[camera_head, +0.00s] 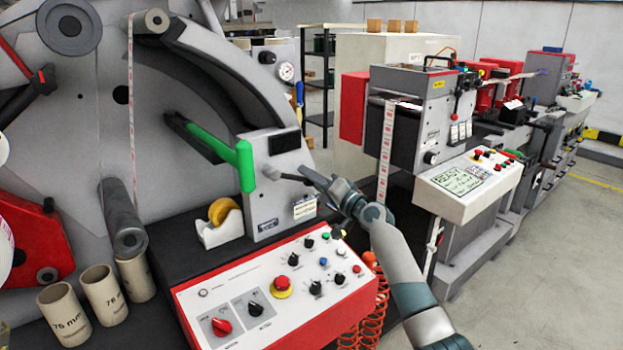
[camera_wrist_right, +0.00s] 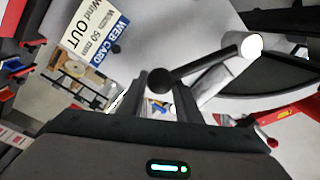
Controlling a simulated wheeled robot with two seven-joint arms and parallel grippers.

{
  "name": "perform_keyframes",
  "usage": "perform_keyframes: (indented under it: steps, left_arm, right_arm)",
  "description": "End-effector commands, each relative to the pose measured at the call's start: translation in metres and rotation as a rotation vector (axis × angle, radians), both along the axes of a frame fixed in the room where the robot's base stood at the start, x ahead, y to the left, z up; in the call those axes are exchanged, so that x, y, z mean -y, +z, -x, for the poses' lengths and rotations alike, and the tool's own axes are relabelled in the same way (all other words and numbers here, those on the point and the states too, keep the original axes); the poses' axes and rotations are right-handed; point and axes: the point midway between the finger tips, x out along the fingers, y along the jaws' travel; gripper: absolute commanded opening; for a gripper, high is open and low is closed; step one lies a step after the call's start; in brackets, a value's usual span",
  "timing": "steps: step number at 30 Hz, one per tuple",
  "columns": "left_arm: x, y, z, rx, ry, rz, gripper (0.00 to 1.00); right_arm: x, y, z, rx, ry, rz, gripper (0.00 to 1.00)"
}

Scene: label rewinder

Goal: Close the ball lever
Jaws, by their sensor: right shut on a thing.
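My left gripper is in neither view.
A red-edged control panel (camera_head: 270,295) lies in front. A printing machine (camera_head: 425,115) stands to the right; the floor beyond is clear.

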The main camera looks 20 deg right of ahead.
Motion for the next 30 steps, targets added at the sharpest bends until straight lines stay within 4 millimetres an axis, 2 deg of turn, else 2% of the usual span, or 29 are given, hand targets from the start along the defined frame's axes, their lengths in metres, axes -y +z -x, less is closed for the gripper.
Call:
perform_keyframes:
  steps: [1, 14, 15, 18, 30]
  left_arm:
    - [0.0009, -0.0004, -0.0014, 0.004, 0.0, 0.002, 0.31]
    - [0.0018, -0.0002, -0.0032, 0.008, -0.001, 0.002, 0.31]
    - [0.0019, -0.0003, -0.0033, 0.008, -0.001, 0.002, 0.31]
    - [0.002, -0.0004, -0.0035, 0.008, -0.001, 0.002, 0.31]
    - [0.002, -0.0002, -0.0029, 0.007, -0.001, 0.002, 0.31]
  right_arm:
    - [-0.0093, -0.0077, 0.0017, -0.012, 0.016, -0.003, 0.0]
    - [-0.0123, -0.0122, 0.0023, -0.022, 0.019, -0.016, 0.0]
    - [-0.0124, -0.0125, 0.0023, -0.022, 0.019, -0.016, 0.37]
    - [-0.0124, -0.0125, 0.0022, -0.022, 0.019, -0.016, 0.56]
    - [-0.0088, -0.009, 0.0013, -0.017, 0.013, -0.014, 0.56]
